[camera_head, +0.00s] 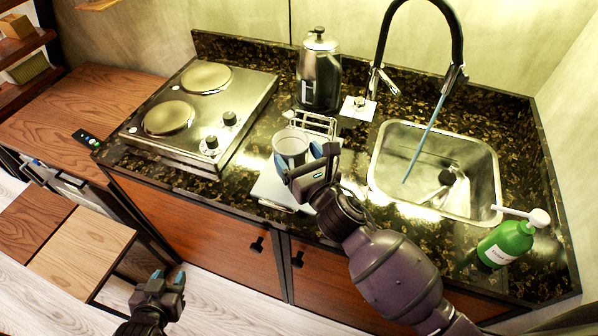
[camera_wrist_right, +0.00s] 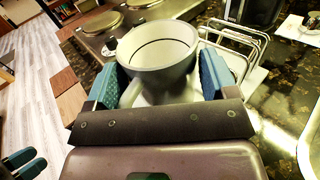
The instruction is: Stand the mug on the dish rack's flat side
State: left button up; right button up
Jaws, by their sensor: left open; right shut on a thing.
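The mug (camera_head: 291,146) is light grey and upright, held by my right gripper (camera_head: 303,160). In the right wrist view the mug (camera_wrist_right: 160,50) sits between the two blue fingertips (camera_wrist_right: 165,82), with its open top showing. The white dish rack (camera_head: 272,188) lies on the counter under and around the mug; its wire part (camera_head: 314,123) stands behind the mug. The mug is over the rack's flat side; whether its base touches is hidden by the gripper. My left gripper (camera_head: 160,287) is open and empty, low in front of the cabinets, away from the counter.
A two-plate stove (camera_head: 190,105) is left of the rack. A steel kettle (camera_head: 319,72) stands behind it. The sink (camera_head: 437,165) with a black tap (camera_head: 456,60) is to the right, and a green soap bottle (camera_head: 507,243) stands near the right front edge.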

jog(key=shift+f+b, duration=0.45)
jog(key=shift+f, duration=1.8)
jog(key=shift+f, duration=0.15)
jog(key=o, duration=1.1)
jog(key=p+v, duration=0.1)
jog(key=v, duration=1.1)
